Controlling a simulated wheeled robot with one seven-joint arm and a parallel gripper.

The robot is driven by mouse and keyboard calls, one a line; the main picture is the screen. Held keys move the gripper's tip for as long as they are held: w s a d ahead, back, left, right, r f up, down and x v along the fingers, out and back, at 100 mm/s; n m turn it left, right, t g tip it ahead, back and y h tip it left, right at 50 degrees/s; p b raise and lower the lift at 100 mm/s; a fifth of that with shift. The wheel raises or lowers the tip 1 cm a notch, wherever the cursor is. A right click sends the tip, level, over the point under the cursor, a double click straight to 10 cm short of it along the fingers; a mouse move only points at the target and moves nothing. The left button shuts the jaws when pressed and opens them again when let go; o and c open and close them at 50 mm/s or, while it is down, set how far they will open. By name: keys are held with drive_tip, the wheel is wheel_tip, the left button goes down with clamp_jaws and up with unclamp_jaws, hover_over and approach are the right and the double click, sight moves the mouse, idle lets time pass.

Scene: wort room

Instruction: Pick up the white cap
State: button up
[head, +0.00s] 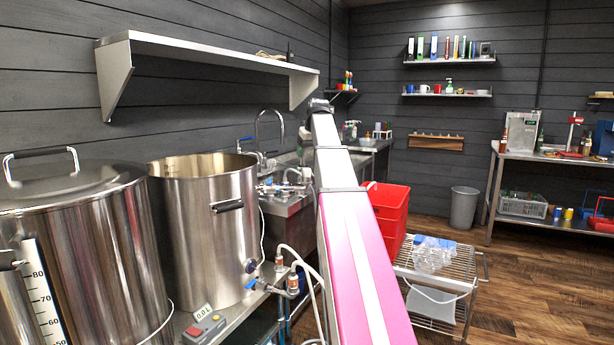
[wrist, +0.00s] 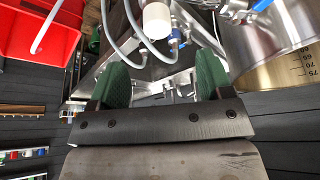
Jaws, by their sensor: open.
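A white, short cylindrical piece that looks like the white cap (wrist: 157,20) shows at the top middle of the wrist view, beside grey hoses and a blue-and-metal fitting. I cannot tell whether it is loose or attached there. My gripper (wrist: 162,75) has green finger pads spread wide apart, with nothing held between them. The white piece lies beyond the fingertips, apart from them. In the head view my arm hides part of the bench, and I cannot make out the cap or the gripper fingers there.
A steel kettle (head: 205,235) and a lidded tank (head: 75,255) stand at left. Hoses and valves (head: 290,285) crowd the bench beside the kettle. The wooden floor (head: 540,300) at right is open.

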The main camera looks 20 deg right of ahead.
sight(307, 169)
drive_tip(key=x, duration=1)
drive_tip(key=shift+w+d+f, duration=0.1)
drive_tip(key=shift+w+f, duration=0.1)
drive_tip(key=shift+f, duration=0.1)
drive_tip(key=c, duration=1)
